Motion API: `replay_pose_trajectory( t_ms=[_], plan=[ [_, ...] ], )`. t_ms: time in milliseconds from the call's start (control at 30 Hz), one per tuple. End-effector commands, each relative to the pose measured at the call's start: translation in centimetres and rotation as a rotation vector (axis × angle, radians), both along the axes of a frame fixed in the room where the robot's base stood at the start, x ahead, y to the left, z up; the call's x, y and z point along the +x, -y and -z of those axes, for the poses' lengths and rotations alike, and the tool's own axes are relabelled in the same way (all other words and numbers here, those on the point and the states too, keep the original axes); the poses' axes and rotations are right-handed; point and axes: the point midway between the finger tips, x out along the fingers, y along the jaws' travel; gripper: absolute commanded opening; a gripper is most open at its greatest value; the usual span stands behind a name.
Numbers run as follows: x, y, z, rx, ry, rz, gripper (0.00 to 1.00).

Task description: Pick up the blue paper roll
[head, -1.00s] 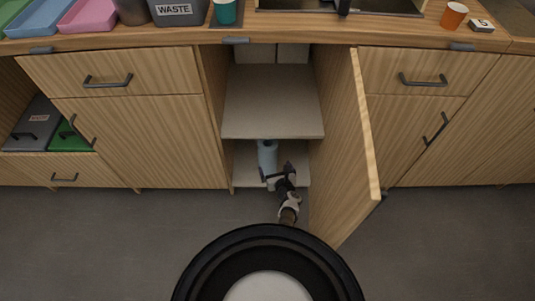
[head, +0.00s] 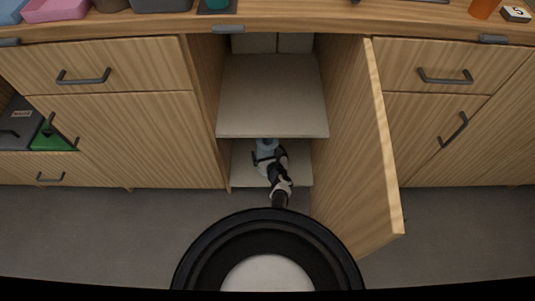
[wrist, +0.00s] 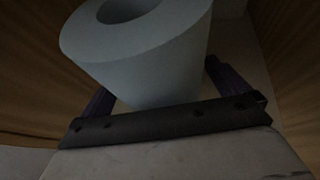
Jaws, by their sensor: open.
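The blue paper roll (wrist: 150,55) stands upright on the bottom shelf of the open cabinet; its hollow top shows in the wrist view. In the head view only a small part of the roll (head: 266,144) shows, under the middle shelf and behind my gripper (head: 267,159). In the wrist view my gripper (wrist: 160,88) is open, with one dark finger on each side of the roll. The roll's near side lies between the fingers, close to the palm. I cannot tell whether either finger touches it.
The middle shelf (head: 272,95) hangs over the roll and my gripper. The open cabinet door (head: 360,150) stands out on the right, beside my arm. The cabinet's left wall (head: 208,90) is close on the other side. Grey floor (head: 120,225) is clear in front.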

Motion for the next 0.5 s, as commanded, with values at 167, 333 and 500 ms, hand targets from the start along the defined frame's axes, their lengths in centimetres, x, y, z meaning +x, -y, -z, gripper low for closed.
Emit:
replay_pose_trajectory(
  t_ms=[167, 333, 500],
  plan=[
    [-0.03, 0.01, -0.03, 0.000, 0.000, 0.000, 0.86],
    [-0.03, 0.02, -0.02, 0.000, 0.000, 0.000, 0.63],
    [0.02, 0.01, -0.10, 0.000, 0.001, 0.000, 0.50]
  ],
)
